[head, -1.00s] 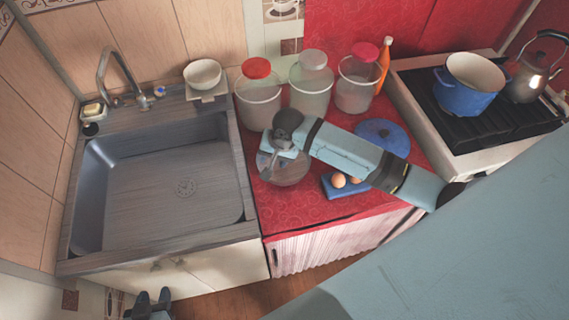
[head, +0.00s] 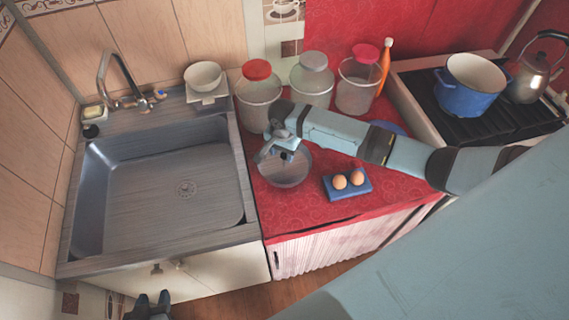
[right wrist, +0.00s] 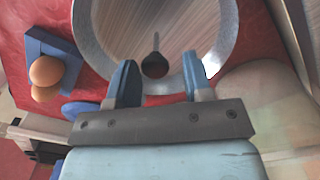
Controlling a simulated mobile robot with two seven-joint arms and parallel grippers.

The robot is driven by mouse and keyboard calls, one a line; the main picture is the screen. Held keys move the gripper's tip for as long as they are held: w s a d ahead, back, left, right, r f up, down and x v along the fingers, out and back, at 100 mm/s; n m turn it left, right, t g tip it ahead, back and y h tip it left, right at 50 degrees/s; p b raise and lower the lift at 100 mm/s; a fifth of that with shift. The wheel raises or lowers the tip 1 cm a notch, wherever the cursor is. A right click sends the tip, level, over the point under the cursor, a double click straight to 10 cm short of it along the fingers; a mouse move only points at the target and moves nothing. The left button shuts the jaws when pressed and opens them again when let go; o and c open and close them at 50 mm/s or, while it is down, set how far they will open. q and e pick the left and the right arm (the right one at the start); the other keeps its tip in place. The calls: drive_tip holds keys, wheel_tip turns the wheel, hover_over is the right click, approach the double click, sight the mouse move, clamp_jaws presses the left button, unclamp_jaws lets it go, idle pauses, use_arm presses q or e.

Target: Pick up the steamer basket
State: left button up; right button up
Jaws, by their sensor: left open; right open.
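The steamer basket looks like a round, shallow grey vessel (head: 292,177) on the red counter beside the sink. In the right wrist view it shows a pale rim (right wrist: 228,35), a striped inside and a dark knobbed post (right wrist: 155,63) at its middle. My right gripper (head: 277,155) is over the basket, open and empty. In the right wrist view its two blue fingers (right wrist: 160,72) overlap the near rim, with the knob between them in the picture; I cannot tell whether they touch. My left gripper (head: 153,296) is low at the bottom left, in front of the sink cabinet, open and empty.
A blue holder (head: 348,190) with two eggs lies right of the basket. Three lidded jars (head: 259,98) and an orange bottle (head: 384,68) stand behind it. A blue disc (head: 390,127) is partly behind my right arm. A blue pot (head: 468,92) is on the stove.

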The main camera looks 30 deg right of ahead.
sight(284, 166)
drive_tip(key=f, duration=0.5)
drive_tip(key=shift+s+d, duration=0.15)
drive_tip(key=shift+s, duration=0.05)
clamp_jaws()
